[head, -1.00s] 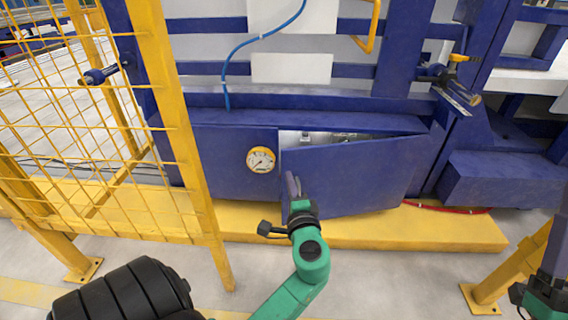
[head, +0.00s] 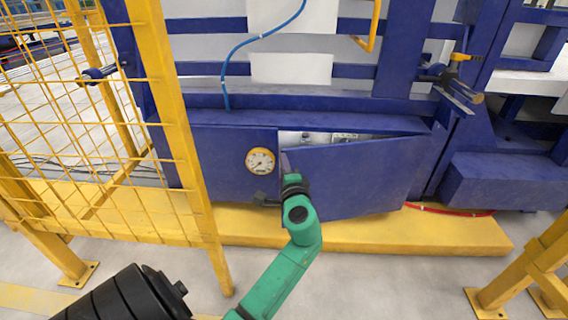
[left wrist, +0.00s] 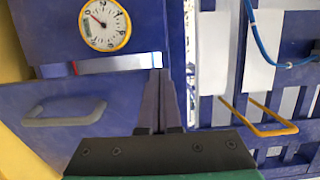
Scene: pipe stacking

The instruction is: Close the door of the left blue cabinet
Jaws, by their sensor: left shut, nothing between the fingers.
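The blue cabinet door (head: 355,178) is ajar in the head view. Its left edge stands out from the cabinet front, and a pale gap (head: 330,136) shows above it. In the left wrist view, the door (left wrist: 55,145) carries a grey handle (left wrist: 65,112), and a light gap separates it from the cabinet front (left wrist: 50,25). My left gripper (head: 286,163) is at the door's left edge. Its fingers (left wrist: 160,80) are shut and empty, beside the end of the gap. I cannot tell whether they touch the door. My right gripper is out of view.
A round gauge (head: 260,161) sits on the cabinet front just left of the door. A yellow mesh fence (head: 175,130) stands at the left. A yellow base ledge (head: 400,232) runs below the cabinet. A yellow post (head: 545,255) stands at the right.

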